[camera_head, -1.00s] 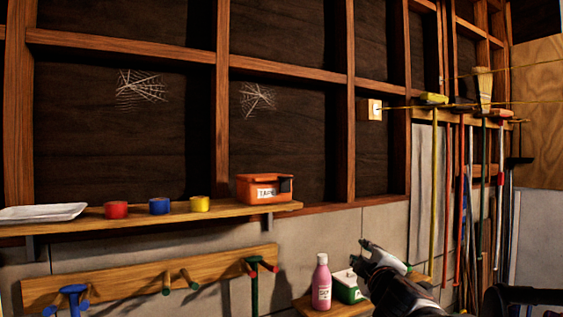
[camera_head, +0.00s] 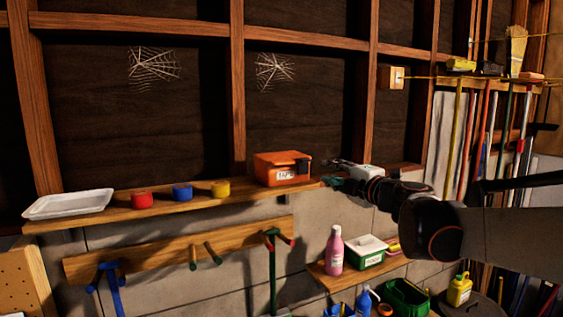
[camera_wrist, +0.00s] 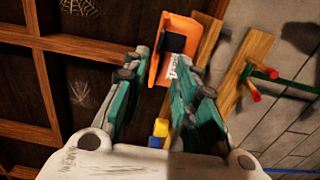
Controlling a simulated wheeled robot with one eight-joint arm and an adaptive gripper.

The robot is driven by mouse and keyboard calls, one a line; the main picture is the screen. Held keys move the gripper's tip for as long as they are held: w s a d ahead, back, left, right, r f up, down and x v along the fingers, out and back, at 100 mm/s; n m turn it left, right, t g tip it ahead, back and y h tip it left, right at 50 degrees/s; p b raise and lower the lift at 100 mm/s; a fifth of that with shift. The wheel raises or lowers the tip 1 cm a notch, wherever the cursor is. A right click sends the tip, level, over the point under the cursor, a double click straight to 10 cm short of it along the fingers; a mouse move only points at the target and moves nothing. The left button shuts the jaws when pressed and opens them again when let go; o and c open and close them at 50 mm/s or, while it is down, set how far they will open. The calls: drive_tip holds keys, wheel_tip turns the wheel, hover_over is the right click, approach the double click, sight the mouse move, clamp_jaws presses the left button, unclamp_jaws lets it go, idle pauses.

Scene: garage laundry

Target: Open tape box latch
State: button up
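The orange tape box (camera_head: 272,173) stands on the wooden shelf, with a white TAPE label on its front. A black latch (camera_head: 303,166) is on its front right. My gripper (camera_head: 331,172) is just to the right of the box, pointing at it, with a gap between. In the wrist view the box (camera_wrist: 158,62) and its black latch (camera_wrist: 173,43) lie beyond the spread green fingers of my gripper (camera_wrist: 163,75). The gripper is open and empty. The box's lid looks closed.
A peg rack (camera_head: 130,258) hangs below. A pink bottle (camera_head: 334,250) and a green-and-white box (camera_head: 364,251) stand on a lower shelf.

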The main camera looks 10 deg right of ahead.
sight(307, 161)
drive_tip(key=x, duration=1.2)
drive_tip(key=shift+w, duration=0.15)
clamp_jaws()
